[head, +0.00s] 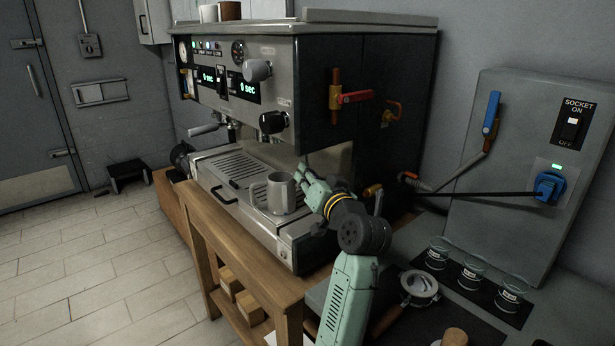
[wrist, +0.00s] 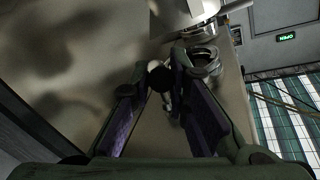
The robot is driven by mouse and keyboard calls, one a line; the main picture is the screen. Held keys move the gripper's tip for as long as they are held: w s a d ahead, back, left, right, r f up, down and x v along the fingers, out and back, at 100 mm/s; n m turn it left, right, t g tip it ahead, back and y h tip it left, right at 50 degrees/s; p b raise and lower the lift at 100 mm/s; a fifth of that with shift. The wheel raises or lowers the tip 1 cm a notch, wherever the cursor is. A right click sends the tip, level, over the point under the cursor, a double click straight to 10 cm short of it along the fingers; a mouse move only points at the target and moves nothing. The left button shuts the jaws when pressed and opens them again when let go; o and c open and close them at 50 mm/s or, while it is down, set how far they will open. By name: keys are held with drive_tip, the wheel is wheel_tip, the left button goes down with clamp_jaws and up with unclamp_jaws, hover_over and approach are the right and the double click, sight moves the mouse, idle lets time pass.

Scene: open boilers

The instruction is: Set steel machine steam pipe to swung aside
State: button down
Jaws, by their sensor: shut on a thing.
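The steel machine (head: 282,105) stands on a wooden counter in the head view. My gripper (head: 303,178) reaches in low at its front right, beside a grey mug (head: 281,192) on the drip tray. In the wrist view my gripper (wrist: 160,68) has its two fingers on either side of a dark round grip with a thin pale steel length below it. This looks like the steam pipe (wrist: 167,100), and the jaws are shut on it. In the head view my gripper and arm hide the pipe, so its angle is hard to tell.
A grey socket box (head: 510,140) with a blue plug stands at the right. Several small glasses (head: 473,272) and a portafilter (head: 418,287) lie on the dark counter near my arm.

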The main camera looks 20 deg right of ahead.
drive_tip(key=shift+a, duration=0.1)
drive_tip(key=c, duration=1.6)
unclamp_jaws()
drive_tip(key=shift+w, duration=0.1)
drive_tip(key=shift+o, duration=0.2)
drive_tip(key=s, duration=1.2)
drive_tip(key=shift+d, duration=0.35)
